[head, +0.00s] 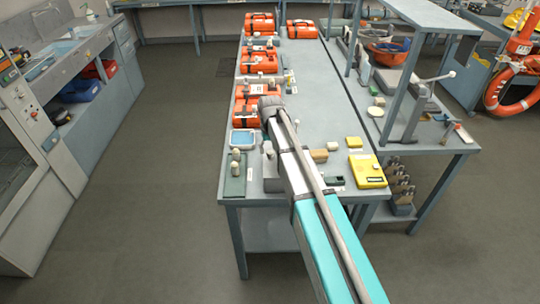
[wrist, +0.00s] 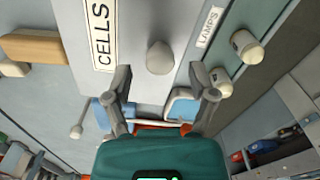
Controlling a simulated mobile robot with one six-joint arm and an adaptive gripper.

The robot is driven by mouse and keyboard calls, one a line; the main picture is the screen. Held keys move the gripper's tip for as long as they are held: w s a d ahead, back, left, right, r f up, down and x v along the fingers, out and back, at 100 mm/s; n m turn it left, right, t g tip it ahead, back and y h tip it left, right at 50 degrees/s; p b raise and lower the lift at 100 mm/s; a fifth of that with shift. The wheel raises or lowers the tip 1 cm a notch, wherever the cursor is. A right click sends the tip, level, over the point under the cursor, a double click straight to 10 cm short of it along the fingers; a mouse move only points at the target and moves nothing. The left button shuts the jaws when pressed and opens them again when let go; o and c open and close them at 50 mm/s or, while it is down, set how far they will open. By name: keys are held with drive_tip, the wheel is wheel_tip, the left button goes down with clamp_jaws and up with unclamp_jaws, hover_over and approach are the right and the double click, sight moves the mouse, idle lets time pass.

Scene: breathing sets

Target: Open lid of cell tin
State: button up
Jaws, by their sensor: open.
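The cell tin (wrist: 138,25) shows in the wrist view as a flat grey top with a white label (wrist: 102,32) reading CELLS. A pale rounded knob (wrist: 160,57) stands on that top, and the lid looks shut. My gripper (wrist: 160,74) is open, with one finger on each side of the knob in the picture. The fingers look apart from the knob; I cannot tell how high they are above it. In the head view my arm covers much of this part of the bench, so the tin and gripper are not clear there.
A LAMPS label (wrist: 209,27) and pale cylinders (wrist: 247,46) lie right of the tin in the wrist view. A wooden block (wrist: 32,48) is left. In the head view, orange cases (head: 258,63) line the bench, with a yellow box (head: 367,171) right of my arm.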

drive_tip(key=shift+f+b, duration=0.45)
drive_tip(key=shift+f, duration=0.2)
drive_tip(key=shift+c, duration=0.3)
clamp_jaws()
